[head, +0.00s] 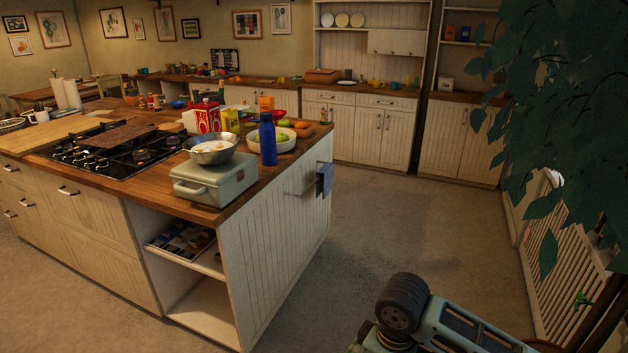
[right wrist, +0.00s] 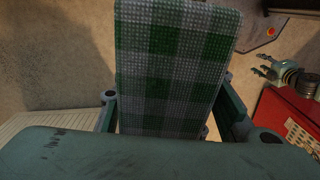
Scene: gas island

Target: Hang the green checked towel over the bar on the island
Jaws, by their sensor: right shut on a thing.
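The green checked towel (right wrist: 178,60) fills the middle of the right wrist view, with green, grey and white squares. My right gripper (right wrist: 168,112) is shut on it, with finger parts showing at both sides of the cloth. The towel and this gripper are out of the head view, where only part of my arm shows at the bottom right. The bar (head: 300,191) is on the white end panel of the island (head: 275,232). A blue cloth (head: 325,179) hangs at its right end. My left gripper (right wrist: 267,66) appears small in the right wrist view, its fingers apart and empty.
A leafy plant (head: 560,100) and a white slatted radiator (head: 562,265) are at the right. The floor (head: 385,235) beside the end panel is clear.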

